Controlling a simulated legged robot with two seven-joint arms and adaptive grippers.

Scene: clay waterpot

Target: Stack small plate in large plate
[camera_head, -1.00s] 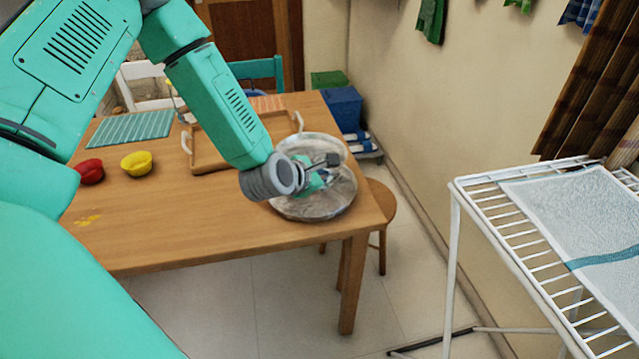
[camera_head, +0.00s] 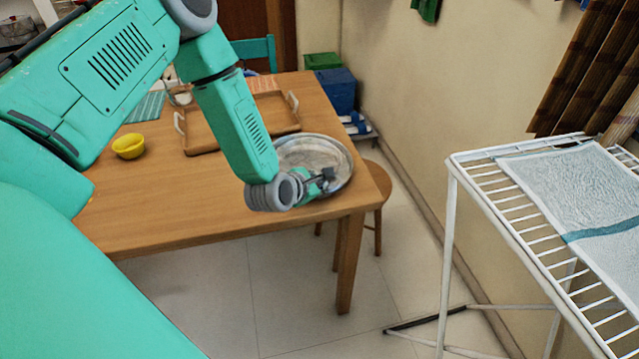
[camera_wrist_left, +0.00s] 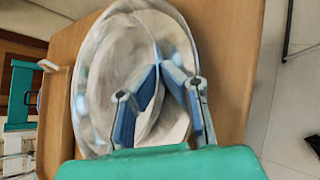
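The large plate (camera_head: 345,155), round and silvery, lies at the table's right end. The left wrist view also shows the large plate (camera_wrist_left: 82,45), with the paler small plate (camera_wrist_left: 115,75) inside its outline. I cannot tell whether the small plate rests on it or is held slightly above or tilted. My left gripper (camera_head: 328,177) is low at the near right side of the plates. In the left wrist view my left gripper (camera_wrist_left: 158,66) has its blue-padded fingertips close together, seemingly on the small plate's right edge. My right gripper is out of view.
A stool (camera_head: 375,185) stands by the table's right end. A white drying rack (camera_head: 490,195) with a towel is at right. The table front is clear.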

